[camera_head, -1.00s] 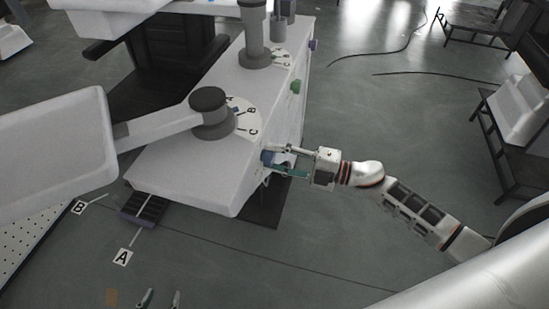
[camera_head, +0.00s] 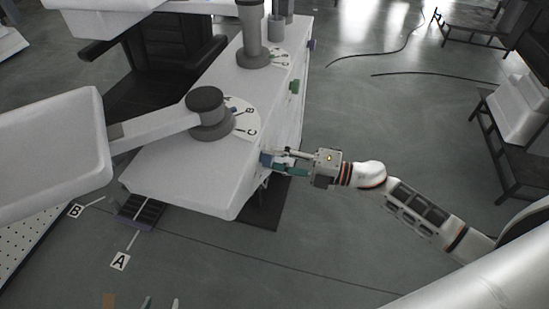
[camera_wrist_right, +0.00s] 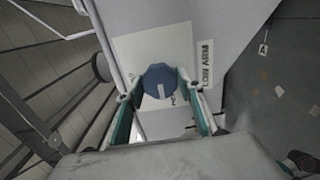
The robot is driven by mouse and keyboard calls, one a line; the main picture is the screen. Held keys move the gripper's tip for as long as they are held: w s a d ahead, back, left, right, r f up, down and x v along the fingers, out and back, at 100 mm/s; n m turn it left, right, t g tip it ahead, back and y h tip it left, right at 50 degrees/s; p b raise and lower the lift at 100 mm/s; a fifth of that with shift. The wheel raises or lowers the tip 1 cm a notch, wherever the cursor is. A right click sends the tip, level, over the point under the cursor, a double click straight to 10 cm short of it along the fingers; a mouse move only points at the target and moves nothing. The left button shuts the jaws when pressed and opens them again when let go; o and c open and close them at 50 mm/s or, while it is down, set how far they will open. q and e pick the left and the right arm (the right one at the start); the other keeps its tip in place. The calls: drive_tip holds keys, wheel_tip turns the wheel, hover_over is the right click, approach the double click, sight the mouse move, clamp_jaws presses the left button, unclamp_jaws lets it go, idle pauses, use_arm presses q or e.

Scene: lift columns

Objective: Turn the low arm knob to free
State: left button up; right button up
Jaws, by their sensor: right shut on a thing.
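The low arm knob (camera_wrist_right: 161,84) is a dark blue disc with a white pointer mark, on a white plate beside the LOW ARM label (camera_wrist_right: 205,64) in the right wrist view. The mark points toward the bottom of that picture. My right gripper (camera_wrist_right: 163,96) has its teal fingers on both sides of the knob and is shut on it. In the head view this gripper (camera_head: 279,164) is at the side of the white column base (camera_head: 190,172), its fingers partly covering the knob.
A green knob (camera_head: 294,86) and a purple knob (camera_head: 311,44) sit farther along the same side. A large white arm (camera_head: 50,150) extends left from a grey pivot (camera_head: 207,108) above a lettered dial. Open floor (camera_head: 390,130) lies right of the base.

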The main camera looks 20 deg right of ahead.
drive_tip(key=o, duration=1.1)
drive_tip(key=shift+c, duration=0.2)
drive_tip(key=v, duration=1.2)
